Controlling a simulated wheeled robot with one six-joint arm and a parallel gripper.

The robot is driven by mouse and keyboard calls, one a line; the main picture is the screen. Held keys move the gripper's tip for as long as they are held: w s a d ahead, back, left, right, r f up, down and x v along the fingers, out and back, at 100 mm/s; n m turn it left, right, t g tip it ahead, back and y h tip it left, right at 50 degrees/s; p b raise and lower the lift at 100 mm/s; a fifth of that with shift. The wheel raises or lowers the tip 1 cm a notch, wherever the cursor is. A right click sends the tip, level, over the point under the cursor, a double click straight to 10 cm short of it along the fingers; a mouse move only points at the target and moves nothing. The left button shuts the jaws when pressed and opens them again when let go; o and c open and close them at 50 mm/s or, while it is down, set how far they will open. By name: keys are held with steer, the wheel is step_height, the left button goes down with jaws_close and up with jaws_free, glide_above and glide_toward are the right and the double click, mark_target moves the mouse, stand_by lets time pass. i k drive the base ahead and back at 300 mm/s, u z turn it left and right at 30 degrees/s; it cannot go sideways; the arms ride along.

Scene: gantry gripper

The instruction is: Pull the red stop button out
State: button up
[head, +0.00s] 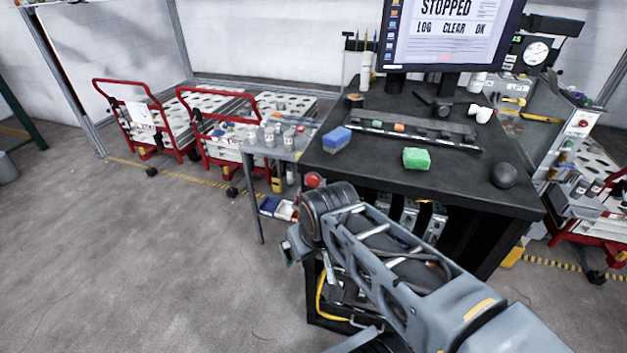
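A red round button (313,180) shows at the front left corner of the black desk, just above my arm's wrist. The wrist hides what lies below it, so I cannot tell whether it is pressed in or out. A smaller red button (584,123) sits on a light panel at the right. My gripper (290,250) is at the end of my arm, below and left of the red button at the desk corner. Only a small grey part of it shows, and its fingers cannot be made out. I see no contact between it and either button.
The black desk (455,178) carries a blue sponge (336,140), a green sponge (417,158), a dark ball (504,175) and a monitor (450,35) reading "STOPPED". A grey side table (262,152) with several jars stands left of it. Red carts (130,90) stand behind. The left floor is clear.

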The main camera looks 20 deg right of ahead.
mark_target(312, 180)
steer(key=u, duration=0.55)
steer(key=k, duration=1.3)
steer(key=u, duration=0.85)
steer(key=i, duration=1.45)
steer(key=z, duration=0.9)
